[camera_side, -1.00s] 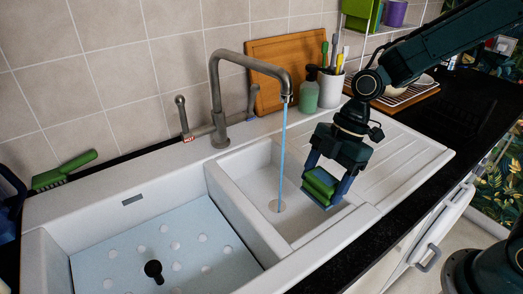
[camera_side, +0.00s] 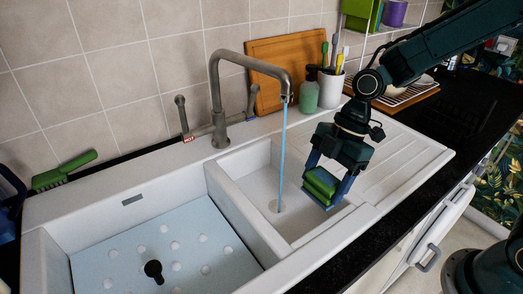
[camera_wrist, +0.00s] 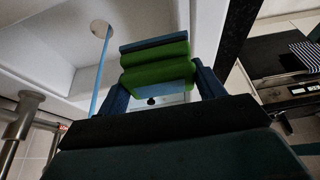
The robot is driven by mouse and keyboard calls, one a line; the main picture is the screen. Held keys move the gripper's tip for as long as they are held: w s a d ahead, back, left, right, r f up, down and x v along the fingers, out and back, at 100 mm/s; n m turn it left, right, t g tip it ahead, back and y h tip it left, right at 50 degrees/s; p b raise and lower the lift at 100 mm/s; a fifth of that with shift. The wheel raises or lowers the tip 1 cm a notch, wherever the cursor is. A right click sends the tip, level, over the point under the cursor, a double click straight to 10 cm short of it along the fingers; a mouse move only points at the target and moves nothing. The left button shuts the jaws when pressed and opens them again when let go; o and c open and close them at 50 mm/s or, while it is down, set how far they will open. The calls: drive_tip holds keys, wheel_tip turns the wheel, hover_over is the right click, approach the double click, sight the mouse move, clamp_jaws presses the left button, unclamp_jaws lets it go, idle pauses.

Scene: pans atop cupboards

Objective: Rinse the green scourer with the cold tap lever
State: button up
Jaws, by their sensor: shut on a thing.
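The green scourer (camera_side: 321,183) is between the fingers of my gripper (camera_side: 325,188), which is shut on it. My gripper holds it over the small basin (camera_side: 262,178), to the right of the water stream (camera_side: 283,150) and apart from it. In the wrist view the scourer (camera_wrist: 156,62) shows between the blue fingers, with the stream (camera_wrist: 101,72) to its left. The stream runs from the tap spout (camera_side: 287,95) to the drain. One lever (camera_side: 181,115), marked HOT at its base, stands left of the tap. The other lever (camera_side: 253,98) is on the right and tilts.
The large basin (camera_side: 240,228) is at the left, with a pale perforated mat and a dark plug. A green brush (camera_side: 66,170) lies at the back left. A soap bottle (camera_side: 309,92) and a brush cup (camera_side: 331,88) stand behind. The drainer (camera_side: 400,148) is clear.

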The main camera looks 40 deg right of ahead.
drive_tip(key=s+d+r, duration=0.1)
drive_tip(key=s+r, duration=0.3)
drive_tip(key=shift+s+d, duration=0.25)
drive_tip(key=shift+s, duration=0.05)
idle(0.4)
drive_tip(key=shift+w+f, duration=0.1)
drive_tip(key=shift+w+d+f+m+t, duration=0.2)
drive_tip(key=shift+w+d+m+t, duration=0.1)
drive_tip(key=shift+w+m, duration=0.3)
drive_tip(key=w+d+f+m+t+h, duration=0.1)
drive_tip(key=w+d+m, duration=0.2)
drive_tip(key=m, duration=0.2)
drive_tip(key=w+d+f+m+t+h, duration=0.1)
drive_tip(key=w+d+m, duration=0.1)
drive_tip(key=w+m, duration=0.2)
drive_tip(key=w+d+f+m+t+h, duration=0.1)
drive_tip(key=w+d+f+m, duration=0.1)
drive_tip(key=m, duration=0.4)
drive_tip(key=shift+w+d+t+h, duration=0.4)
drive_tip(key=shift+w+d, duration=0.45)
drive_tip(key=shift+w, duration=0.1)
drive_tip(key=shift+w+d+f+m+h, duration=0.15)
drive_tip(key=shift+w+d+m+h, duration=0.15)
drive_tip(key=shift+w+d+m, duration=0.45)
drive_tip(key=shift+s, duration=0.1)
